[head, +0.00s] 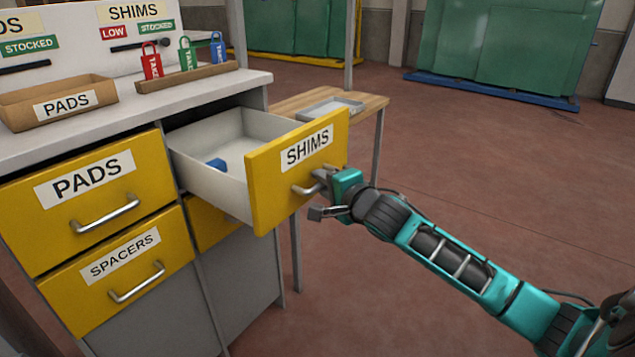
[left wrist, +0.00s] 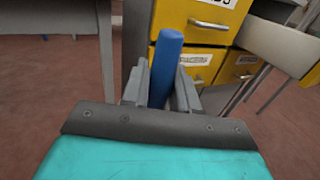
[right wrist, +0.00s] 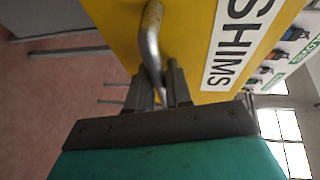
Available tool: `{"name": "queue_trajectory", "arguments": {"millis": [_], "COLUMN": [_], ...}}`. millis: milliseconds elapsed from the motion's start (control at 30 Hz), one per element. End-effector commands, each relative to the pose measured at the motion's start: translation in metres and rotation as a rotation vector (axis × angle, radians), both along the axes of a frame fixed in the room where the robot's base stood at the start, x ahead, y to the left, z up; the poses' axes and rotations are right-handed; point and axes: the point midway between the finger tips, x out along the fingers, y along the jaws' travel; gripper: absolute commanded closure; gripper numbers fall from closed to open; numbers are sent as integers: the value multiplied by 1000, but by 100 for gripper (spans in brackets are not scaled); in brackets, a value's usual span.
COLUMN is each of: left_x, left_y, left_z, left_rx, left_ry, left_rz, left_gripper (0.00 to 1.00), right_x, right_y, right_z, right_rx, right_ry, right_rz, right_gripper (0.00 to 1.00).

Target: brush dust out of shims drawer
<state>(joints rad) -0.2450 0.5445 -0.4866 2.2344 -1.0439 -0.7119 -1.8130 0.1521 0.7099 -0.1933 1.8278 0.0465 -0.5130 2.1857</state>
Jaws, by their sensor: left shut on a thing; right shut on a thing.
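The yellow-fronted shims drawer (head: 258,195) is pulled out from the cabinet, its light grey inside (head: 205,130) open to view. A small blue object (head: 216,163) lies on its floor; I cannot make out dust. My right gripper (head: 324,182) is shut on the drawer's metal handle (head: 305,189); the right wrist view shows the handle (right wrist: 150,40) between its fingers (right wrist: 168,88). My left gripper (left wrist: 160,90) shows only in its wrist view, shut on an upright blue cylindrical handle (left wrist: 166,55). The far end of that handle's tool is hidden.
Closed drawers marked PADS (head: 95,195) and SPACERS (head: 120,270) are on the left. The counter holds a pads tray (head: 20,108) and a tray (head: 190,80) with coloured tags. A wooden side table (head: 365,108) stands behind the drawer. Floor at right is clear.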

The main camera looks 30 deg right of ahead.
Motion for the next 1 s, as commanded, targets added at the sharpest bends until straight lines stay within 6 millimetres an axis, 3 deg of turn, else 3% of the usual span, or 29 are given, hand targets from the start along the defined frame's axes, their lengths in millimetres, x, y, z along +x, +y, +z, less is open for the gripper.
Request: {"name": "queue_trajectory", "arguments": {"millis": [300,600,967,1000], "left_x": [0,0,0,0], "left_y": [0,0,0,0], "left_z": [1,21,21,21], "left_rx": [0,0,0,0], "left_ry": [-1,-1,-1,-1], "left_rz": [0,0,0,0], "left_gripper": [100,100,100,100], "right_x": [0,-20,-23,-23], "right_y": [0,-6,-8,-8], "right_z": [0,1,-1,-1], "right_rx": [1,5,1,1], "right_ry": [1,3,1,1], "right_rz": [1,2,0,0], "right_gripper": [100,100,100,78]}}
